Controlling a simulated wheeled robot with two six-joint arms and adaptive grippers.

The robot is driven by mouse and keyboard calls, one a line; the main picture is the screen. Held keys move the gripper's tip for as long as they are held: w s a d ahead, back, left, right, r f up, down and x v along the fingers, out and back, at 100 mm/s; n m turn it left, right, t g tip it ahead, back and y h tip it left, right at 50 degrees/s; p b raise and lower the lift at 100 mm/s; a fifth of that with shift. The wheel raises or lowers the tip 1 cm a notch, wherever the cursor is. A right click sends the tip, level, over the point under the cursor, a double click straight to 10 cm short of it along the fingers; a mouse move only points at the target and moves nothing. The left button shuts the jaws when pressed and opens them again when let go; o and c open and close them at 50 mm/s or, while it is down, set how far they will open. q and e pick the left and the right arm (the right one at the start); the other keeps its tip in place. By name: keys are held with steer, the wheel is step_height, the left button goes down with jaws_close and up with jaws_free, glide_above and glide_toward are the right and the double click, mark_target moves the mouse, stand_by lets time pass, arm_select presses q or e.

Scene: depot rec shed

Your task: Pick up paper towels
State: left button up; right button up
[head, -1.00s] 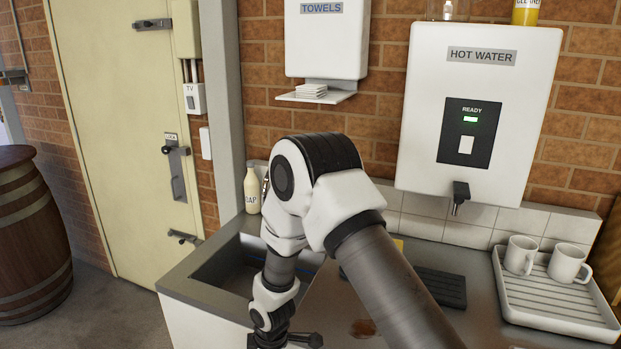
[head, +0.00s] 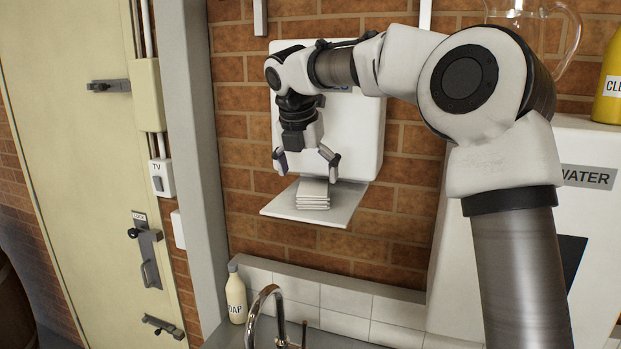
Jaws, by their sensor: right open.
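The paper towels (head: 313,195) are a small white folded stack on the shelf (head: 343,206) under the white towel dispenser (head: 366,133) on the brick wall. My right gripper (head: 307,162) points down just above the stack, its two fingers spread apart with nothing between them. The fingertips look a little above the top of the towels, not touching them. My right arm hides most of the dispenser's label. My left gripper does not show.
Below are a soap bottle (head: 236,297) and a curved tap (head: 264,312). A cream door (head: 75,120) is at the left.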

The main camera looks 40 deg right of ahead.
mark_target(311, 192)
steer(key=shift+d+r, duration=0.35)
steer(key=shift+d, duration=0.4)
steer(key=a, duration=0.1)
steer(key=s+a+f+p, duration=0.1)
steer(key=shift+s+a+f, duration=0.1)
steer(key=shift+a, duration=0.25)
steer(key=d+f, duration=0.1)
steer(key=w+d+f, duration=0.1)
steer(key=f, duration=0.1)
steer(key=f+p, duration=0.1)
steer(key=shift+w+d+f, duration=0.2)
steer(key=shift+w+d, duration=0.1)
steer(key=shift+d, duration=0.1)
steer(key=shift+s+a+r, duration=0.15)
steer(key=shift+a, duration=0.15)
steer(key=c, duration=0.5)
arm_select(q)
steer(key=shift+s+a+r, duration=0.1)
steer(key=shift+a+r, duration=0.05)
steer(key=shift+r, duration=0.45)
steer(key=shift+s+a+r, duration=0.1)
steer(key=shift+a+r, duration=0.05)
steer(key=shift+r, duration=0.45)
arm_select(e)
steer(key=shift+d, duration=0.15)
steer(key=c, duration=0.4)
